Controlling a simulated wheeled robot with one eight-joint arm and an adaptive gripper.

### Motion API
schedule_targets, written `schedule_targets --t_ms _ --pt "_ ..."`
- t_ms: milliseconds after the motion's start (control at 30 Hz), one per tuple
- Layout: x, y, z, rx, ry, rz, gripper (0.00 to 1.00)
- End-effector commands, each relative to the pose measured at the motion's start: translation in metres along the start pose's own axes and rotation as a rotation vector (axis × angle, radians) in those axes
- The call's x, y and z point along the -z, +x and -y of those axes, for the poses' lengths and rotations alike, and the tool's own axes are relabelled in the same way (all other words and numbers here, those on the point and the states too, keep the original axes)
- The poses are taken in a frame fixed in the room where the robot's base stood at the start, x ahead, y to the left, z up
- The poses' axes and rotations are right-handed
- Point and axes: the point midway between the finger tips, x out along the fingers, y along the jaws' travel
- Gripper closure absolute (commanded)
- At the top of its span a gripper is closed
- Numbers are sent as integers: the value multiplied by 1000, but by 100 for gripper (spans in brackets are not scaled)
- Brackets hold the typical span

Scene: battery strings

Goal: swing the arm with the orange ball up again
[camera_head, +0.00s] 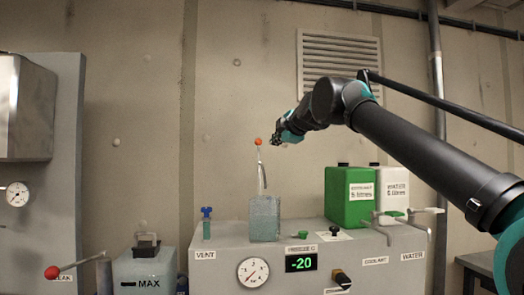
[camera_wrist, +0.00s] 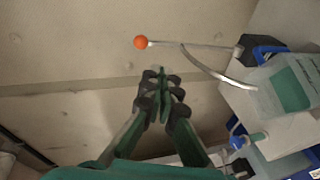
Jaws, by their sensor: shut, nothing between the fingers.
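A thin arm with an orange ball (camera_head: 258,141) on its end stands nearly upright above a speckled grey block (camera_head: 264,220) on the bench unit. A curved pale strip hangs beside the arm. In the wrist view the same ball (camera_wrist: 140,42) sits at the end of a thin rod that runs to a dark mount (camera_wrist: 258,49). My gripper (camera_head: 274,141) is just right of the ball in the head view. In the wrist view my gripper (camera_wrist: 161,76) is shut and empty, its fingertips below the ball and apart from it in the picture.
A second lever with a red-orange ball (camera_head: 51,272) slopes at the lower left, beside a box marked MAX (camera_head: 145,272). A green canister (camera_head: 348,197) and a white canister (camera_head: 392,187) stand at right. A blue valve (camera_head: 206,213) is left of the block.

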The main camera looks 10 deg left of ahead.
Motion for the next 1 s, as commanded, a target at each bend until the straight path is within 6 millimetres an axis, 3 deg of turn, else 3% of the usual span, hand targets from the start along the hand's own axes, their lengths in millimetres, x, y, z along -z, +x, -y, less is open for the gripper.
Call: schedule_targets --t_ms 200,367,1000 --pt "-2 -5 1 -34 -129 5 100" --pt "-2 5 0 -36 -140 6 100" --pt "-2 116 -4 -35 -138 5 100"
